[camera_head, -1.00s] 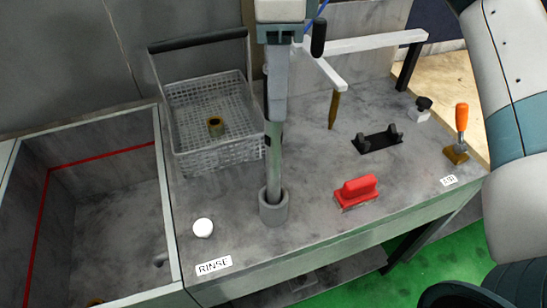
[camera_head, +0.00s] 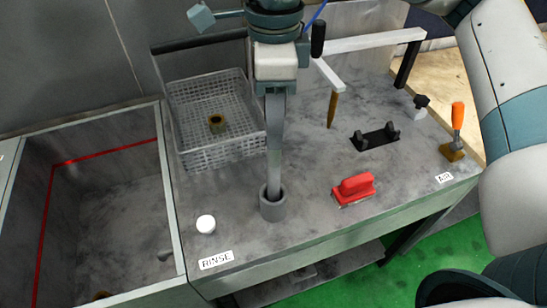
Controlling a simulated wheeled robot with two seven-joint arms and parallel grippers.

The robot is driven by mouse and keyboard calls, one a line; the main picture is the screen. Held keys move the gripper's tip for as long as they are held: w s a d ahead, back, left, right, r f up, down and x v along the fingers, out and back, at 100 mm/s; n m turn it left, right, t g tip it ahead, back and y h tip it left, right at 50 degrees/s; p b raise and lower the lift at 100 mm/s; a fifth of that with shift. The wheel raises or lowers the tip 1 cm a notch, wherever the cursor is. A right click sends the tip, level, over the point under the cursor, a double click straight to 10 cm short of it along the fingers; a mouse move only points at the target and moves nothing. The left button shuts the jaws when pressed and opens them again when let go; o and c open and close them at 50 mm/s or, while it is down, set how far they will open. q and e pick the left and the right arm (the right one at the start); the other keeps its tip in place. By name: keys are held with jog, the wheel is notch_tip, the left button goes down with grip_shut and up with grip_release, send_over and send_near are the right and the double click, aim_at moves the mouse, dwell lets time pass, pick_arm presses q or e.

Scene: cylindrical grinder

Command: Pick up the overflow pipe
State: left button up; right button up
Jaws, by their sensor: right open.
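The overflow pipe (camera_head: 273,190) appears to be the grey upright pipe standing in a round grey collar (camera_head: 272,210) on the bench; most of it is hidden by my gripper. My right gripper (camera_head: 276,145) comes down from the top centre, pointing downward, in line with the pipe. Its fingers overlap the pipe in the picture and reach low toward the collar. It is open, and I cannot tell whether it touches the pipe. My left gripper is not in view.
A white knob (camera_head: 206,224), a red brush (camera_head: 354,190), a black holder (camera_head: 374,137) and an orange-handled tool (camera_head: 456,130) sit on the bench.

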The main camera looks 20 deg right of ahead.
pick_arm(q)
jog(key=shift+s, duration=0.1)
pick_arm(e)
grip_shut()
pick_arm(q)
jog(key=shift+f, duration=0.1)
pick_arm(e)
jog(key=shift+r, duration=0.15)
notch_tip(320, 180, up, 8)
jog(key=b, duration=0.3)
jog(key=shift+r, duration=0.9)
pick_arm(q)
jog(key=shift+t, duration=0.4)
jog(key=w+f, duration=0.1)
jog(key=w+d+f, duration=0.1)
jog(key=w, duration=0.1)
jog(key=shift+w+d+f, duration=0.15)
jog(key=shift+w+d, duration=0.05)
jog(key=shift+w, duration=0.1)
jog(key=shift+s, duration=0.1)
